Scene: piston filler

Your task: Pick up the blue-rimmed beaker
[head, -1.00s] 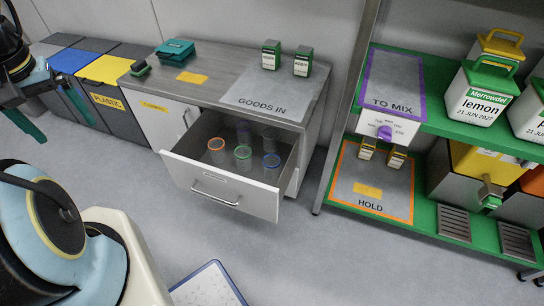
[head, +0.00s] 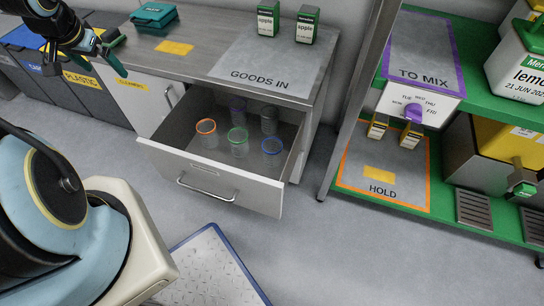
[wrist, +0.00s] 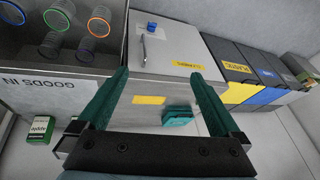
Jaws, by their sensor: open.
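The blue-rimmed beaker (head: 272,147) stands upright in the open drawer, at the right end of the front row. It also shows in the wrist view at the upper left corner (wrist: 11,15). A green-rimmed beaker (head: 238,147) stands to its left, and a dark-rimmed beaker (head: 269,121) is behind it. My gripper (head: 113,50) is at the upper left of the head view, well left of the beaker. In the wrist view my gripper (wrist: 160,76) has its two green fingers wide apart with nothing between them.
The drawer (head: 215,184) also holds an orange-rimmed beaker (head: 207,135) and a purple-rimmed beaker (head: 238,110). The counter (head: 200,58) carries a teal box (head: 153,15) and two small cartons. A shelf rack (head: 466,125) stands at the right.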

